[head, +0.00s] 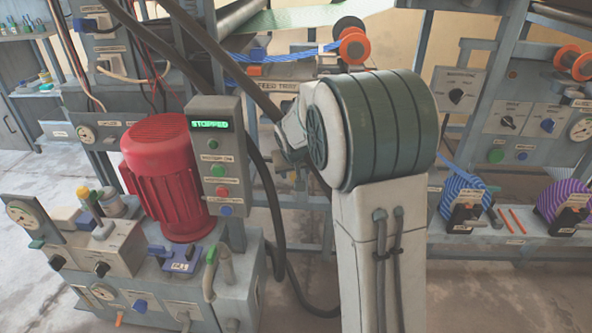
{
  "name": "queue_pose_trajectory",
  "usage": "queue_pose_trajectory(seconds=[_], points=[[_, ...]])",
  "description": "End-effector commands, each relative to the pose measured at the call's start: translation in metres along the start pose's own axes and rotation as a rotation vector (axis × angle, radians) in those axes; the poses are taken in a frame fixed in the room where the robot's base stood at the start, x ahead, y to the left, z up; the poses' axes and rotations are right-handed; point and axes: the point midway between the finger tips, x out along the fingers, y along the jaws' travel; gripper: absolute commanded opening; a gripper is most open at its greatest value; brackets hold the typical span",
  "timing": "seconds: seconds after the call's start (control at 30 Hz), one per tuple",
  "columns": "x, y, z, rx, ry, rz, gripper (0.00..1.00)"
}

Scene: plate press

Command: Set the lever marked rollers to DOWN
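I cannot make out a lever marked rollers; most labels are too small to read. A small upright lever (103,199) stands on a grey box at the left, with its label unreadable. A plate by the blue part (183,262) beside the red motor appears to read FULL. Several dark knobs sit on the panels at the right, such as one on a white plate (457,95). My own arm covers the middle of the machine and hides part of its front. My gripper is not in view.
A grey control box (220,165) shows STOPPED above green, red and blue buttons. A red motor (160,165) stands left of it. Dark hoses hang between motor and arm. Blue (462,197) and purple (562,199) coiled reels sit at the right. Bare floor (500,290) shows at lower right.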

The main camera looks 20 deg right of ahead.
Motion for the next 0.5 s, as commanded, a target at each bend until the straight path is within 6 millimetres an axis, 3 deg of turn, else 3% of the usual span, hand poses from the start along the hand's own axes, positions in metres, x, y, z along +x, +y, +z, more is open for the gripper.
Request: queue_pose_trajectory(seconds=[0.3,0.5], points=[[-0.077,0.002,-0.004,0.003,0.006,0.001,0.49],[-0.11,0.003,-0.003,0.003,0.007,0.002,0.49]])
